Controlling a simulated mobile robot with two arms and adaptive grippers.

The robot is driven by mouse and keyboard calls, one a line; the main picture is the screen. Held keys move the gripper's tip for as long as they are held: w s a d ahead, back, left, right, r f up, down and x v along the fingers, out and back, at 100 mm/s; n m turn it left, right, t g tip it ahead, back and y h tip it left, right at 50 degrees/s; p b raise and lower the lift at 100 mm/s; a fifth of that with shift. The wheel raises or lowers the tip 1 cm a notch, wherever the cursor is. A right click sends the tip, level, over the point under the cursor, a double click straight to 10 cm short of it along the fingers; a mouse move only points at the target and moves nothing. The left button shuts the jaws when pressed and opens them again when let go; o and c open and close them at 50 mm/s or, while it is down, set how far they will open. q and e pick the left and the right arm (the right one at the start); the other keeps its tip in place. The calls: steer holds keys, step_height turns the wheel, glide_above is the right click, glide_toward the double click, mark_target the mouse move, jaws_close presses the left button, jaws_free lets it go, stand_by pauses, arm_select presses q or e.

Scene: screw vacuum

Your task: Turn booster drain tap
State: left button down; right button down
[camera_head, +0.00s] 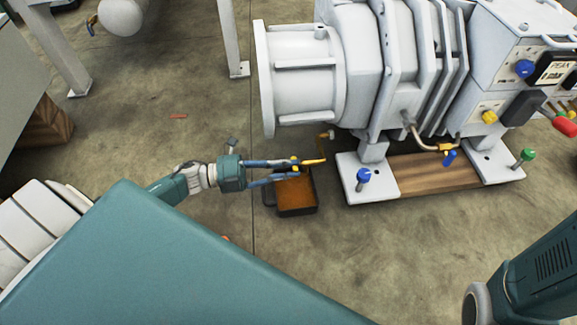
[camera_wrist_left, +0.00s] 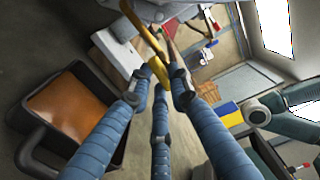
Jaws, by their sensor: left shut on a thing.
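The yellow tap lever (camera_head: 313,161) is low beside the large white booster (camera_head: 303,80), below a small brass fitting (camera_head: 325,135). My left gripper (camera_head: 296,168) reaches in from the left with blue fingers and is shut on the lever. In the left wrist view the yellow lever (camera_wrist_left: 148,35) runs up and away from between the fingertips (camera_wrist_left: 158,85). The fingers hide part of the lever. My right gripper is out of view; only part of my right arm shows at the lower right of the head view.
A dark pan (camera_head: 297,212) with brown-orange contents stands on the floor below the gripper; it also shows in the left wrist view (camera_wrist_left: 118,75). A blue knob (camera_head: 363,175) and a yellow tap (camera_head: 445,147) are at the machine's base. The floor to the left is mostly clear.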

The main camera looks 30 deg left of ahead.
arm_select(q)
steer(key=c, duration=1.6)
jaws_free()
steer(key=shift+a, duration=0.1)
steer(key=v, duration=1.2)
